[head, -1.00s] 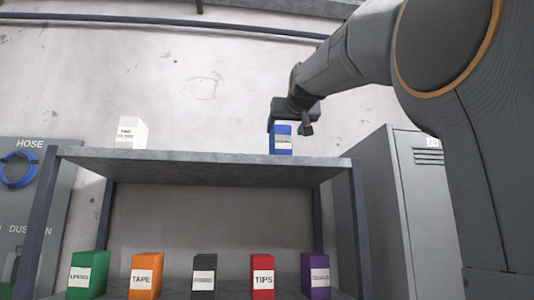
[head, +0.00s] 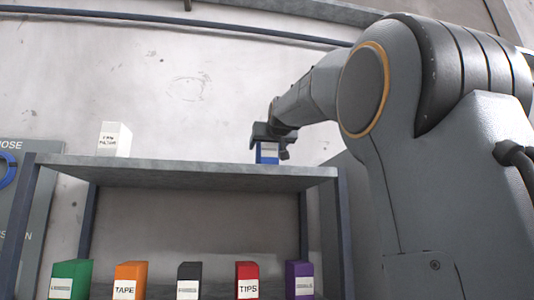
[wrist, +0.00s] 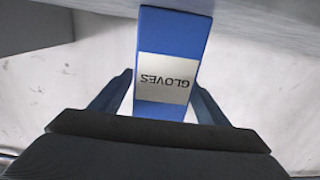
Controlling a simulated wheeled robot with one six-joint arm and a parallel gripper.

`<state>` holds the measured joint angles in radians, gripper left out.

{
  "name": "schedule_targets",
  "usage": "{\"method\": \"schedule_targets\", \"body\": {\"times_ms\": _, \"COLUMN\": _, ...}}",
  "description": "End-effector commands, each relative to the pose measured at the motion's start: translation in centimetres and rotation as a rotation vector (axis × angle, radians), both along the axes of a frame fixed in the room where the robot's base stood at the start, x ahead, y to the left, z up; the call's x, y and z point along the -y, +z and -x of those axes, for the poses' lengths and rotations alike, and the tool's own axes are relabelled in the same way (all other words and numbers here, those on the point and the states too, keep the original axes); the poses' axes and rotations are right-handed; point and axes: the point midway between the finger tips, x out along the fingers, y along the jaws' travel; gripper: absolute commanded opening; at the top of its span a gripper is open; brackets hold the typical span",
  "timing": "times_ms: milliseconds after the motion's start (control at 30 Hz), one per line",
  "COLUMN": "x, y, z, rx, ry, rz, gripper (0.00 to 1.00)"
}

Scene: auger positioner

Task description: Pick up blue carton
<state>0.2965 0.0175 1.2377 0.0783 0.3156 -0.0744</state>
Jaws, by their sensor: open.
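The blue carton (head: 267,153) stands upright on the top shelf, near its right end. In the wrist view the blue carton (wrist: 172,50) has a white label reading GLOVES, upside down in that picture. My gripper (head: 270,144) is at the carton, over its upper part in the head view. In the wrist view my gripper (wrist: 163,95) is open, with one finger on each side of the carton. A gap shows beside the carton near the right finger; contact on the left is hard to tell.
The shelf unit (head: 200,170) also holds a white carton (head: 115,139) at the top left. Below stand green (head: 72,279), orange (head: 129,279), black (head: 189,280), red (head: 247,279) and purple (head: 299,279) cartons. The top shelf between white and blue is clear.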

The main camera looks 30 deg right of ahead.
Motion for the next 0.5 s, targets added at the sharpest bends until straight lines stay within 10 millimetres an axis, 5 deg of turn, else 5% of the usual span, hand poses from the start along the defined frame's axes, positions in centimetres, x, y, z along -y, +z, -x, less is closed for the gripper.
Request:
{"method": "schedule_targets", "body": {"times_ms": 67, "x": 0.01, "y": -0.05, "z": -0.01, "rx": -0.001, "ry": 0.000, "rz": 0.000, "gripper": 0.65}}
{"method": "schedule_targets", "body": {"times_ms": 333, "x": 0.01, "y": -0.04, "z": 0.01, "rx": -0.001, "ry": 0.000, "rz": 0.000, "gripper": 0.20}}
{"method": "schedule_targets", "body": {"times_ms": 500, "x": 0.00, "y": 0.04, "z": 0.05, "rx": 0.001, "ry": 0.000, "rz": 0.000, "gripper": 0.17}}
